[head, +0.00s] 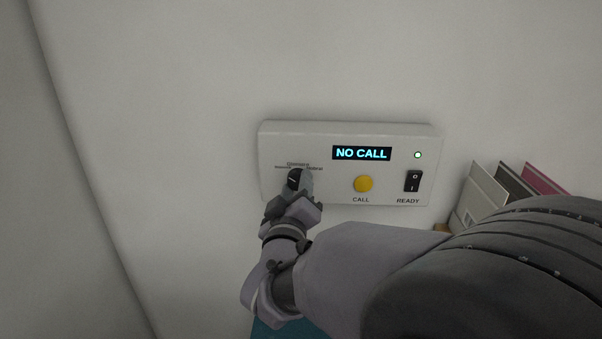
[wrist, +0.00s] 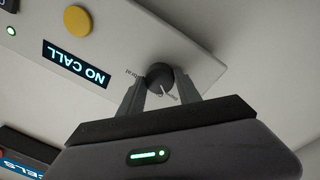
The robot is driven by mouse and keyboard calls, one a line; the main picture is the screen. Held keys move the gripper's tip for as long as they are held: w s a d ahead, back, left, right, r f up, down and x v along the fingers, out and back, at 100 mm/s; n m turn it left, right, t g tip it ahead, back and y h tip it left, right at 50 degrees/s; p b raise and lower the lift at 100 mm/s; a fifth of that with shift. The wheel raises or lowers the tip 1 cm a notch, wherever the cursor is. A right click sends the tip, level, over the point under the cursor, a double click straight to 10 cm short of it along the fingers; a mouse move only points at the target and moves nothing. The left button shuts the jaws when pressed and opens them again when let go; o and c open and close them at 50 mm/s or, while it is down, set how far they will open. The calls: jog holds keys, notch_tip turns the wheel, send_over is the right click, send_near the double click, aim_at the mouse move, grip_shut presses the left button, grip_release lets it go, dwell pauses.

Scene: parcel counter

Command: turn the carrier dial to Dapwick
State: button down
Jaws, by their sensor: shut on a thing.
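The carrier dial (head: 293,179) is a dark round knob with a light pointer line, at the left of a white wall panel (head: 345,132). Small labels arc above it, too small to read surely. My gripper (head: 300,187) is at the dial and covers part of it in the head view. In the wrist view, the two grey fingers (wrist: 150,95) stand on either side of the dial (wrist: 159,76) and are shut on it. The pointer line and bits of label text show beside it there. I cannot tell which carrier the pointer marks.
The panel also has a display (head: 362,154) reading NO CALL, a lit indicator (head: 417,155), a yellow CALL button (head: 363,184) and a black READY rocker switch (head: 413,181). Several upright folders (head: 487,190) stand at the right. The wall left of the panel is clear.

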jog(key=shift+n, duration=0.4)
jog(key=c, duration=0.8)
grip_release()
jog(key=shift+c, duration=0.2)
jog(key=shift+s, duration=0.1)
jog(key=s+a+f+b, duration=0.1)
jog(key=s+b, duration=0.2)
jog(key=s, duration=1.4)
jog(key=shift+a, duration=0.1)
